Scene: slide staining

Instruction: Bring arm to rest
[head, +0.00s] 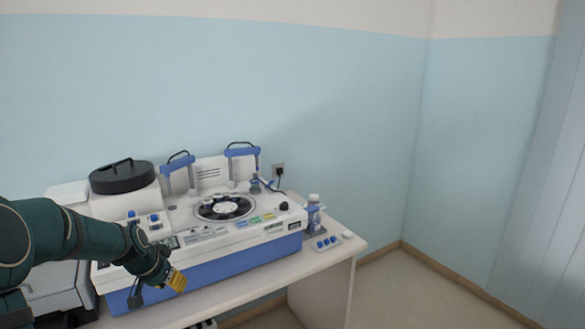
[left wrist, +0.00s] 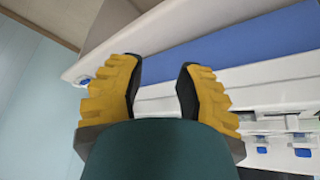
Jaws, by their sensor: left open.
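My left arm comes in from the left in the head view. My left gripper (head: 160,287) hangs in front of the staining machine (head: 262,256), near its lower left front. In the left wrist view its two yellow-padded fingers (left wrist: 158,95) stand apart with nothing between them. The machine is white with a blue base and has a round dark carousel (head: 224,207) on top. The left arm covers part of the machine's left side. My right gripper is not in view.
The machine stands on a white table (head: 325,265). A small tray with blue pieces (head: 326,243) and a bottle on a stand (head: 314,213) are at its right. A black round lid (head: 122,177) sits at the back left. Floor and wall at the right are clear.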

